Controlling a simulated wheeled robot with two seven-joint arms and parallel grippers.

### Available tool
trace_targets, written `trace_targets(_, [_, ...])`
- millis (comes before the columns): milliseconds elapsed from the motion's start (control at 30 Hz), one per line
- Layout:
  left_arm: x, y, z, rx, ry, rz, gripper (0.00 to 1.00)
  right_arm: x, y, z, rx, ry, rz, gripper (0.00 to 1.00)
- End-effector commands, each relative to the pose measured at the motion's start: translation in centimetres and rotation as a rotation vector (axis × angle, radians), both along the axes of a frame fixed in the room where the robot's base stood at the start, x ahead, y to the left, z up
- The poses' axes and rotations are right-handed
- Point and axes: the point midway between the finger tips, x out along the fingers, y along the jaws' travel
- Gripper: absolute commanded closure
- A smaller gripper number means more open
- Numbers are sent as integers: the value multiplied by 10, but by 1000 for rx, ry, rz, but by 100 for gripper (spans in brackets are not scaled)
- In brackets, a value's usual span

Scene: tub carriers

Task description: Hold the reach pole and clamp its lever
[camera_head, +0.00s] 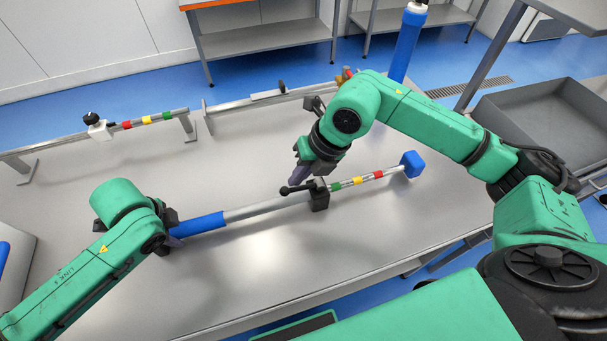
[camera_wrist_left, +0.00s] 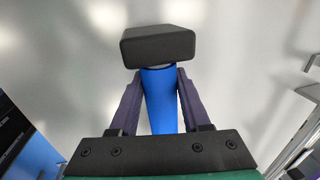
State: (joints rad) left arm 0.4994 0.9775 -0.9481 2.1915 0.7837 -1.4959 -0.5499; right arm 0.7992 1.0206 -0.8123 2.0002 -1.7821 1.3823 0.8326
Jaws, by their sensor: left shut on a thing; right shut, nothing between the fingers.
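The reach pole (camera_head: 265,209) lies lengthwise above the grey table, with a blue grip (camera_head: 203,224) at its left end and a blue head (camera_head: 412,164) at its right. A black clamp (camera_head: 319,198) sits around its middle. The clamp's dark lever (camera_head: 299,188) points left along the tube and ends in a knob. My left gripper (camera_head: 173,240) is shut on the blue grip, which shows between the fingers in the left wrist view (camera_wrist_left: 160,98). My right gripper (camera_head: 297,178) is shut and empty, just above the lever; whether it touches is unclear.
A rail (camera_head: 150,119) with a white-and-black fitting and coloured bands stands at the back left. Another rail (camera_head: 268,95) is behind my right gripper. A blue post (camera_head: 406,45) rises at the back, and a grey tub (camera_head: 545,125) stands at the right. The table's front middle is clear.

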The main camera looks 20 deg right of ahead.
Motion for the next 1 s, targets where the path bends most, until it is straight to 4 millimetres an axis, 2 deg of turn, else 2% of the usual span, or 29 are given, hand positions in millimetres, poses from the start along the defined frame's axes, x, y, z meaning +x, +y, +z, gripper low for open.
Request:
trace_targets(200, [0,1,0,0,-1,4,100,-9,-8,55,-1,-8,-1,100])
trace_targets(400, [0,1,0,2,0,5,100,-17,-13,94,-1,-8,-2,100])
trace_targets(567, [0,2,0,3,0,6,100,-20,-15,106,-1,-5,-3,100])
trace_targets(900, [0,2,0,5,1,6,100,-20,-15,106,-1,-5,-3,100])
trace_targets(933, [0,2,0,6,1,6,42,-20,-15,106,-1,-5,-3,100])
trace_targets(1000, [0,2,0,5,1,6,18,-20,-15,106,-1,-5,-3,100])
